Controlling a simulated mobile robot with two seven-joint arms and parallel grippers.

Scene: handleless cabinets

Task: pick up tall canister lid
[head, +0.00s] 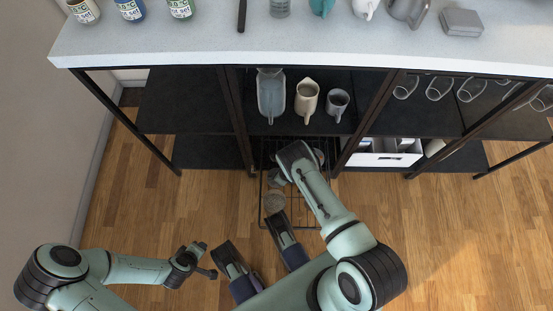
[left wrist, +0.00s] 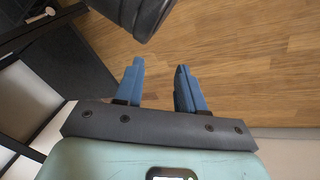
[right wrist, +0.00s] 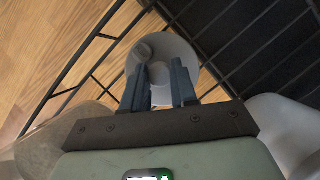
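A pale round piece with a small round knob (right wrist: 165,45), which looks like the canister lid, lies just beyond my right fingertips in the right wrist view. My right gripper (right wrist: 159,68) has its fingers apart, with the pale surface showing between them. In the head view the right forearm hides this gripper over a low wire rack (head: 264,212). My left gripper (left wrist: 160,72) is open and empty above the wood floor, away from the rack.
Black rack wires (right wrist: 85,50) run close around the right gripper. Pale rounded objects (right wrist: 285,125) flank it. The floor at left is clear.

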